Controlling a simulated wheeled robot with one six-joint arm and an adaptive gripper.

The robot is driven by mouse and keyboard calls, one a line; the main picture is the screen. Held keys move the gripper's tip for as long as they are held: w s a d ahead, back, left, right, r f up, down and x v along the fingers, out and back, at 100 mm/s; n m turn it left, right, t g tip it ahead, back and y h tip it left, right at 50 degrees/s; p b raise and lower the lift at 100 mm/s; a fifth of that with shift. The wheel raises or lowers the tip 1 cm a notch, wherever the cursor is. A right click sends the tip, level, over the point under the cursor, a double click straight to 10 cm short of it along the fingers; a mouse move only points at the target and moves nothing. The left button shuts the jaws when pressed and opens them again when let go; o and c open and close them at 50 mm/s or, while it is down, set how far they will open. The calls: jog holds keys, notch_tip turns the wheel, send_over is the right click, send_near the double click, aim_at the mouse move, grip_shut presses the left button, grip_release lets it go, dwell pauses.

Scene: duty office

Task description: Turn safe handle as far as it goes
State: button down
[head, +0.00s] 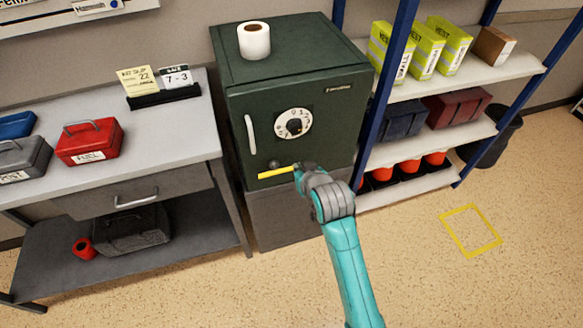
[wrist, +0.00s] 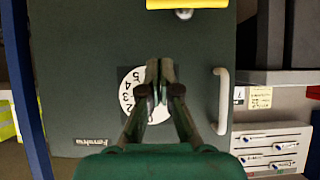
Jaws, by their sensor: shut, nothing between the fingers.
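The dark green safe (head: 235,100) stands between the desk and the shelves, its door closed. A white upright bar handle (head: 250,134) is on the door's left side; it also shows in the wrist view (wrist: 222,100). A white numbered dial (head: 288,123) is right of it. Low on the door is a yellow bar (head: 275,173), nearly level, with a small round knob (head: 274,163) just above it. My gripper (head: 298,167) is shut and empty near the bar's right end; contact cannot be told. In the wrist view my fingertips (wrist: 160,66) overlap the dial (wrist: 130,78), hiding part of it.
A paper roll (head: 255,42) stands on the safe. The desk (head: 175,122) at left holds a red box (head: 90,142) and cards. Blue-framed shelves (head: 395,85) stand close at right. The floor (head: 420,270) in front is open, with a yellow taped square (head: 470,230).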

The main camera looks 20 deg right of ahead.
send_over(292, 168)
jog(key=s, duration=0.2)
notch_tip(292, 168, down, 4)
jog(key=f, duration=0.1)
jog(key=shift+w+a+f, duration=0.1)
jog(key=shift+a+f, duration=0.1)
jog(key=shift+f, duration=0.65)
jog(key=shift+a+f, duration=0.15)
jog(key=shift+f, duration=0.65)
